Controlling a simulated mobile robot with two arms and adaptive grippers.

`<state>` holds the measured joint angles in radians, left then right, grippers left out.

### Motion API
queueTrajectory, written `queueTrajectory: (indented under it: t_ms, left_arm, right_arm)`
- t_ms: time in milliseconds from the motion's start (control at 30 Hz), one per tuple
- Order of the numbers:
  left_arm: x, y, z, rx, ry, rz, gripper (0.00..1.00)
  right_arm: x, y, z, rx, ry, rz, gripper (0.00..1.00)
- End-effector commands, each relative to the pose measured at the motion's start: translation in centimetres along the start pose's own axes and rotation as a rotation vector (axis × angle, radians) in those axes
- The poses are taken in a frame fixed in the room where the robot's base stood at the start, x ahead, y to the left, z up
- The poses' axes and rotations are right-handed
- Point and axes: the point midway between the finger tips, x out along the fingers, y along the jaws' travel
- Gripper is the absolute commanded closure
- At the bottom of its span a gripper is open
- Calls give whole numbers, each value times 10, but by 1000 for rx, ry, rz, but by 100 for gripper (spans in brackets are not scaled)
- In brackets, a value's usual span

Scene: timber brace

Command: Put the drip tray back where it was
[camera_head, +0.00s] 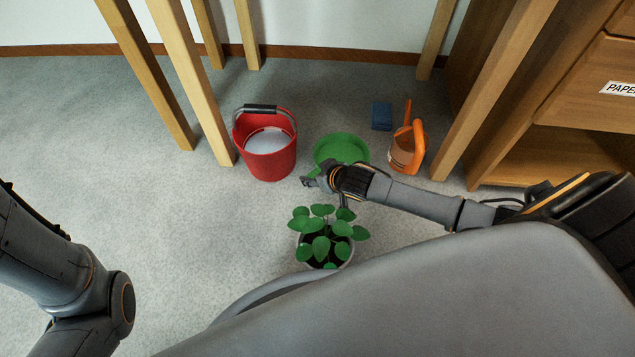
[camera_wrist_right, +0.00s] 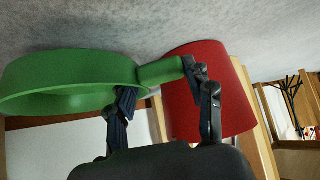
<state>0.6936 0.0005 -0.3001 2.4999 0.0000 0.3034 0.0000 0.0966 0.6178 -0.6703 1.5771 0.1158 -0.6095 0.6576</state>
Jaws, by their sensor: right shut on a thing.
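The green round drip tray (camera_head: 342,147) is at the middle of the head view, between the red bucket and the orange watering can. My right gripper (camera_head: 313,181) is at the tray's near side. In the right wrist view the tray (camera_wrist_right: 65,85) shows at the left with a short green tab reaching between the two fingers of my right gripper (camera_wrist_right: 160,95), which is shut on it. I cannot tell whether the tray touches the carpet. A potted plant (camera_head: 327,237) with round green leaves stands nearer to me. My left arm shows at the left edge, its gripper out of view.
The red bucket (camera_head: 267,159) stands left of the tray; it also shows in the wrist view (camera_wrist_right: 210,100). The orange watering can (camera_head: 405,155) and a blue block (camera_head: 382,115) are to the right. Wooden legs (camera_head: 190,85) and a drawer cabinet (camera_head: 585,95) flank this spot. Carpet at left is clear.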

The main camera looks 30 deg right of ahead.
Motion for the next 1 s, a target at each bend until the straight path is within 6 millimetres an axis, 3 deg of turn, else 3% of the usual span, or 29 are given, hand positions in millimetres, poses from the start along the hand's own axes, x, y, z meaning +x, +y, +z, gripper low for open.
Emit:
queueTrajectory:
  t_ms: [300, 667, 700, 800, 1000]
  left_arm:
    - [-30, 7, -12, 1, 4, 2, 70]
    - [-28, 6, -11, 0, 5, 2, 70]
    - [-28, 6, -11, 0, 5, 2, 70]
    - [-27, 6, -11, 0, 5, 2, 70]
    - [-28, 6, -11, 0, 5, 2, 70]
  right_arm:
    - [32, 8, 25, -2, 1, 1, 96]
    - [32, 8, 26, 0, 1, 0, 96]
    - [32, 8, 26, 0, 0, 0, 46]
    - [32, 8, 26, 0, 0, 0, 26]
    - [32, 8, 26, -1, 0, 0, 25]
